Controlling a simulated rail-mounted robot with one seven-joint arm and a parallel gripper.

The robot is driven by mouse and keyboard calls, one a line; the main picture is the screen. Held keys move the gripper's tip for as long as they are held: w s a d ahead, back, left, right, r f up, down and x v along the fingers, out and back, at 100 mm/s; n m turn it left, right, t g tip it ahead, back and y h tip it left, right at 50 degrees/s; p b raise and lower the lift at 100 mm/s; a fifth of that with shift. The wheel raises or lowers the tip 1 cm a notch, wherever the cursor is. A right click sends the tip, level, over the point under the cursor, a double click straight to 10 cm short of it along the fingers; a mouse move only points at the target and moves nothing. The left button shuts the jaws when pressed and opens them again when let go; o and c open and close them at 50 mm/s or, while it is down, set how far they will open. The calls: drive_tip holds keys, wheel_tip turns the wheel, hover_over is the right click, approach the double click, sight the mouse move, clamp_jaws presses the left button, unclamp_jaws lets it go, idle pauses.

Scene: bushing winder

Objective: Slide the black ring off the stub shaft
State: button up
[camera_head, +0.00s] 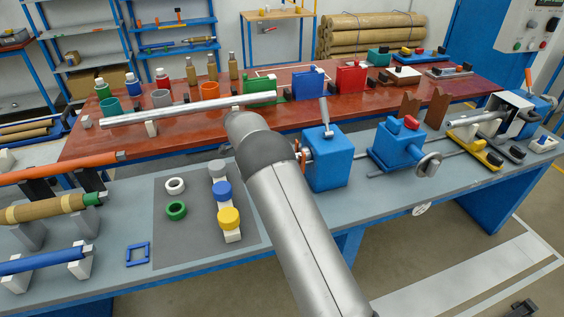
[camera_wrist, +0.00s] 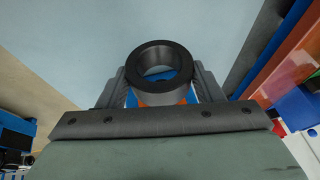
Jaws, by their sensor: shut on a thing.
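The black ring (camera_wrist: 137,67) shows in the wrist view, its round opening facing the camera. My gripper (camera_wrist: 160,88) is shut on it, with one grey finger on each side. Pale background shows through part of the opening, and I make out no shaft inside it. Orange and blue surfaces show just below the ring, between the fingers. In the head view my arm hides the gripper and the ring. A blue headstock block (camera_head: 330,162) with a lever stands right of my forearm, with a small orange part at its left side. I cannot make out the stub shaft.
A dark mat (camera_head: 180,244) on the grey bench (camera_head: 385,206) holds white and green rings and grey, blue and yellow caps. A blue tailstock (camera_head: 398,146) with a handwheel stands to the right. A long pale rod (camera_head: 188,109) lies behind.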

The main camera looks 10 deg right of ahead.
drive_tip(key=shift+r+p, duration=1.05)
drive_tip(key=shift+r, duration=2.8)
